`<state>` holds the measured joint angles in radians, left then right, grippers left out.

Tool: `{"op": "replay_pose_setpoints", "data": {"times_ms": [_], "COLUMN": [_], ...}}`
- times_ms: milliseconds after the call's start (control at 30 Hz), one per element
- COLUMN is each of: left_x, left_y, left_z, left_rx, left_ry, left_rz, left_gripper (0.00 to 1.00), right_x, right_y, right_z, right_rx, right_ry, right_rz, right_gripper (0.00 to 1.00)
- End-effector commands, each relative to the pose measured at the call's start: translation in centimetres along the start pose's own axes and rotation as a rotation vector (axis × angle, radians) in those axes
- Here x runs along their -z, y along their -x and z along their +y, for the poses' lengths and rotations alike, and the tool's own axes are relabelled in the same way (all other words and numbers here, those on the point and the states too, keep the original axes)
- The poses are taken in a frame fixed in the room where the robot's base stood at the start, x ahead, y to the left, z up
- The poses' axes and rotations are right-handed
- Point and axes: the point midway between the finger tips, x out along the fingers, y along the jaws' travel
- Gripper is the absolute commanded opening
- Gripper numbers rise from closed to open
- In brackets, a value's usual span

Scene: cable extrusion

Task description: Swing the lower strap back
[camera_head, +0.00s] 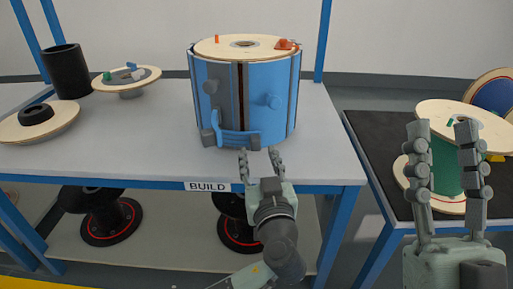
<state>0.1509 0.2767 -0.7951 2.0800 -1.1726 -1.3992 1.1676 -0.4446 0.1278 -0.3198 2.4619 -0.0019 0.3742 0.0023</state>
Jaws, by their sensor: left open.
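A blue drum (284,75) with a light wooden top disc stands upright on the table marked BUILD. A dark vertical gap (241,90) runs down its front. My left gripper (259,154) is open and empty, just in front of the strap's right end; contact cannot be told. My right gripper (442,125) is open, over the right-hand table.
A black cylinder (66,72), a wooden disc with small parts (128,78) and another disc with a black ring (38,122) stand on the table's left. A green spool (447,165) stands behind my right gripper.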

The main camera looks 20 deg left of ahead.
Motion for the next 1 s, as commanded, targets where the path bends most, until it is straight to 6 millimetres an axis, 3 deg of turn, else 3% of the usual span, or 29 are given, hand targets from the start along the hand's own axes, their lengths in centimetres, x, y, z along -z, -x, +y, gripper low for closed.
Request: {"op": "replay_pose_setpoints", "data": {"times_ms": [233, 567, 900, 1000], "left_x": [0.0, -0.1, -0.1, -0.1], "left_y": [-3.2, -3.7, -3.7, -3.7], "left_z": [-0.1, -0.1, -0.1, -0.1], "left_rx": [0.002, 0.001, 0.001, 0.001], "left_ry": [-0.003, -0.001, -0.001, -0.001], "left_rz": [0.000, -0.003, -0.003, -0.003], "left_gripper": [0.41, 0.41, 0.02, 0.00], "right_x": [0.0, 0.0, 0.0, 0.0], "right_y": [0.0, 0.0, 0.0, 0.0], "right_z": [0.0, 0.0, 0.1, 0.1], "right_rx": [0.000, 0.000, 0.000, 0.000], "right_ry": [0.001, 0.002, 0.002, 0.002], "right_rz": [0.005, 0.006, 0.006, 0.005], "right_gripper": [0.40, 0.40, 0.40, 0.40]}}
